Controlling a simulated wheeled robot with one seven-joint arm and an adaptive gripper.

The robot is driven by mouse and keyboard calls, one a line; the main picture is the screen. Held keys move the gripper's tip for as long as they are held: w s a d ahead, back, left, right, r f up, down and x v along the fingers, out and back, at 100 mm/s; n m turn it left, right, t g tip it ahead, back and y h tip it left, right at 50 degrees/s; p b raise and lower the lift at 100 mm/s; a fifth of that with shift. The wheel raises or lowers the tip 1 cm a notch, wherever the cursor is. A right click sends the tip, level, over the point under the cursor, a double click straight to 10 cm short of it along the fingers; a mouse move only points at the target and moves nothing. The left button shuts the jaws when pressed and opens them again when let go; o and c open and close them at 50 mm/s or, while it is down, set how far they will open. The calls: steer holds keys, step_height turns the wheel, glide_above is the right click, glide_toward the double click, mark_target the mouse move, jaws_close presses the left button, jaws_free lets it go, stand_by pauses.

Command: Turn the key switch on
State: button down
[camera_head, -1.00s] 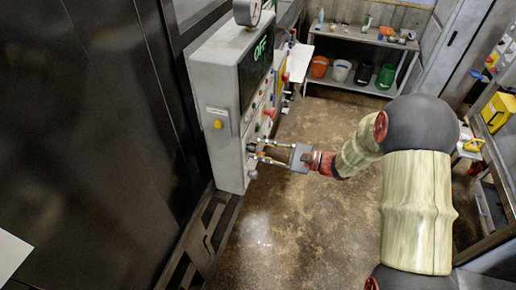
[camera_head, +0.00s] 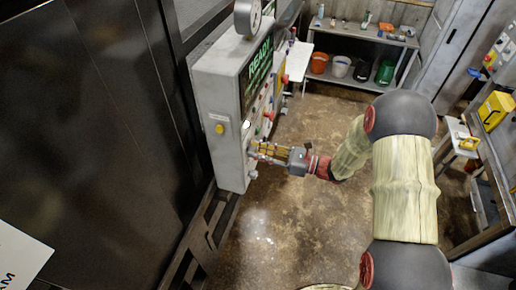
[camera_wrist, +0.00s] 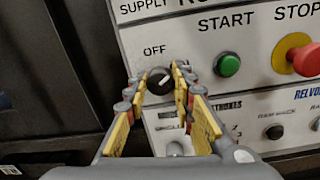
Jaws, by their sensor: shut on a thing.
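The key switch (camera_wrist: 159,80) is a round black knob with a white mark, below and right of the "OFF" label on the white panel in the wrist view. My gripper (camera_wrist: 157,74) has its yellow-padded fingers on either side of this knob and is shut on it. In the head view my gripper (camera_head: 255,151) reaches the lower part of the control box's front. The knob is hidden there by the fingers. The display (camera_head: 258,70) on the grey control box (camera_head: 217,84) shows green text reading "READY".
A green start button (camera_wrist: 228,64) and a red stop button (camera_wrist: 297,54) sit to the right of the switch. A yellow button (camera_head: 219,128) is on the box's side. A shelf (camera_head: 360,37) with buckets stands at the back. The floor (camera_head: 290,230) below the arm is clear.

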steer(key=shift+m+p, duration=0.3)
steer(key=shift+m, duration=0.3)
steer(key=c, duration=1.5)
jaws_free()
steer(key=v, duration=1.2)
steer(key=shift+w+f, duration=0.1)
